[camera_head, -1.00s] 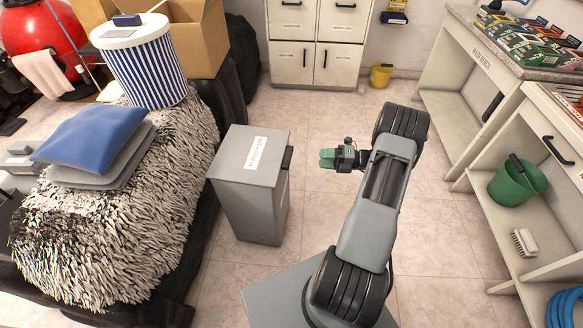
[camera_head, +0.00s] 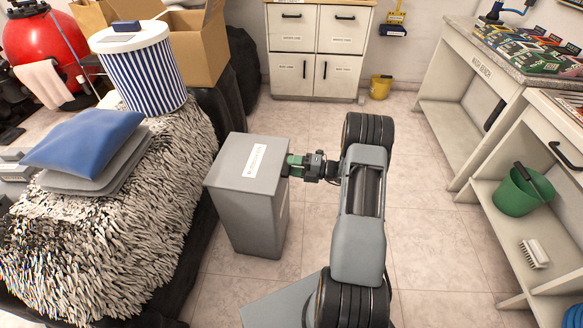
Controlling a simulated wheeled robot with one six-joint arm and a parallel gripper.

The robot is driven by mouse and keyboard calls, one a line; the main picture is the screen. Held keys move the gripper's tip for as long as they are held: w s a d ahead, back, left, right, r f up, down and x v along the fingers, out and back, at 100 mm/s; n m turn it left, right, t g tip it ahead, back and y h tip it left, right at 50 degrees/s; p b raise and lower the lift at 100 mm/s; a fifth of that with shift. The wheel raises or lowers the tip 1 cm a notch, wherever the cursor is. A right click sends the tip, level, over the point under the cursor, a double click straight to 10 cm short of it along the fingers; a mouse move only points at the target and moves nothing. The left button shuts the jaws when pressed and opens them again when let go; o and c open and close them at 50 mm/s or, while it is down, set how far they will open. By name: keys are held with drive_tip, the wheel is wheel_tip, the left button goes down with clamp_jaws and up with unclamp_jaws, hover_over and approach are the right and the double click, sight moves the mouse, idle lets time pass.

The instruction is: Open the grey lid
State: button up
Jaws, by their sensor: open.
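The grey lid (camera_head: 236,155) forms the flat top of a tall grey bin (camera_head: 245,215) left of centre and lies closed on it. A white label (camera_head: 255,160) is on the lid. My gripper (camera_head: 292,162) is at the lid's right edge, level with the dark handle seen there earlier. Its green fingers hide that handle almost wholly. The jaws are open; whether they touch the handle or stand around it, I cannot tell.
A shaggy mound (camera_head: 130,220) with blue and grey cushions stands close on the bin's left. White cabinets (camera_head: 316,50) stand at the back, a yellow bucket (camera_head: 381,87) beside them. A bench and shelf with a green bucket (camera_head: 520,190) line the right. The floor between is clear.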

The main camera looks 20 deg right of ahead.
drive_tip(key=shift+w+a, duration=0.25)
drive_tip(key=shift+a, duration=0.2)
drive_tip(key=shift+c, duration=0.3)
clamp_jaws()
